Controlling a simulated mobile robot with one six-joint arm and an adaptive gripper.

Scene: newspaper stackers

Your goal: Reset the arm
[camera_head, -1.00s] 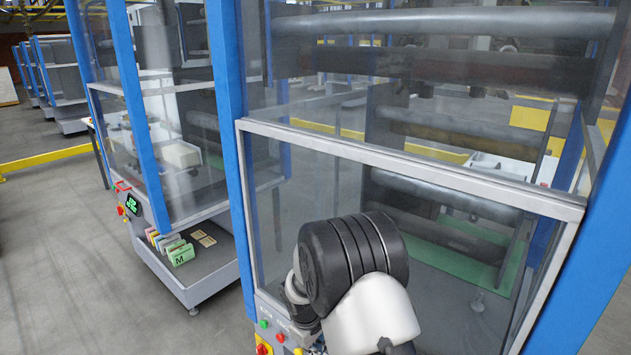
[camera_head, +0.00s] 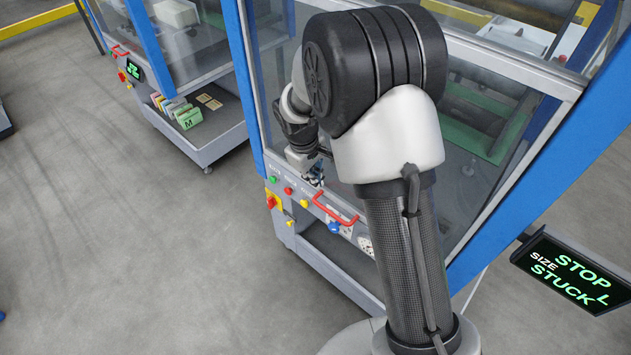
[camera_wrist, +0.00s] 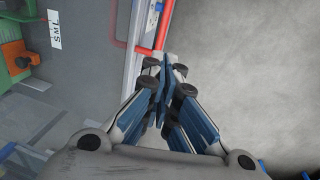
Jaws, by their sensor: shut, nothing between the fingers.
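My gripper (camera_head: 318,176) hangs close to the front control panel (camera_head: 300,200) of the nearest stacker, mostly hidden behind my own arm in the head view. In the wrist view my gripper (camera_wrist: 164,66) is shut with its blue-grey fingers together and nothing between them. A red handle (camera_wrist: 163,25) of the machine lies just beyond the fingertips there. My arm is bent, with its dark elbow joint high in front of the stacker's glass.
A red handle (camera_head: 336,211), a blue knob (camera_head: 334,228) and colored buttons sit on the panel. A display (camera_head: 570,275) reads "STOP L", "SIZE", "STUCK". A second stacker (camera_head: 188,128) stands at left with colored cards (camera_head: 187,117).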

